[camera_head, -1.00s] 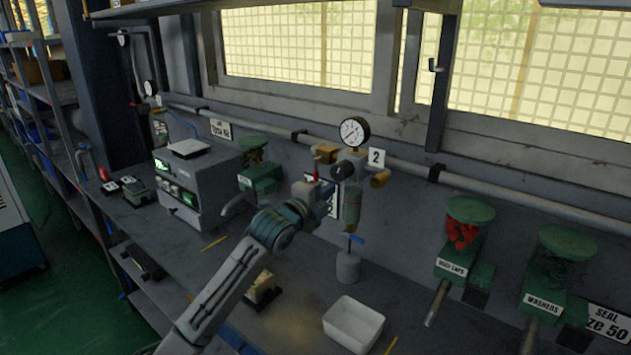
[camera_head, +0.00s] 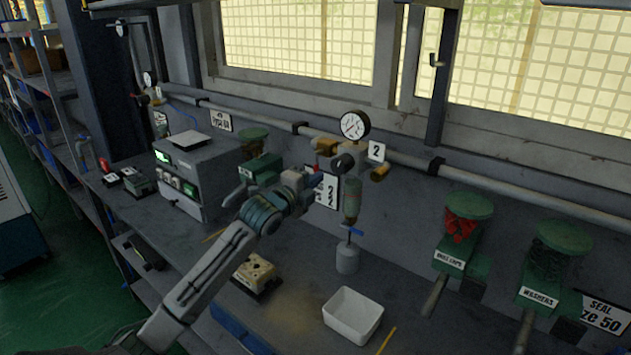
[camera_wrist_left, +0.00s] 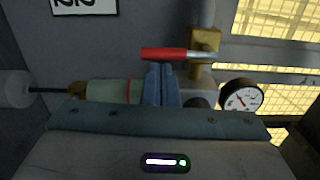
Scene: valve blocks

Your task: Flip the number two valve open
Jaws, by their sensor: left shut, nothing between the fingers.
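The number two valve is at the middle of the wall pipework, beside a white tag marked 2 (camera_head: 376,151). Its brass body (camera_head: 327,147) also shows in the left wrist view (camera_wrist_left: 205,50). Its red lever (camera_wrist_left: 178,54) extends sideways from the brass body in the wrist view, lengthwise across the picture. My left gripper (camera_head: 311,181) is at the valve, just below the lever in the head view. In the wrist view its fingers (camera_wrist_left: 160,72) are shut and empty, with tips close against the lever; I cannot tell whether they touch. My right gripper is out of view.
A pressure gauge (camera_head: 354,125) stands above the valve. A green-bodied filter (camera_head: 351,198) and grey canister (camera_head: 347,258) hang below right. A white bin (camera_head: 353,317) sits on the bench. Green dispensers (camera_head: 464,235) stand at right, a grey instrument box (camera_head: 195,175) at left.

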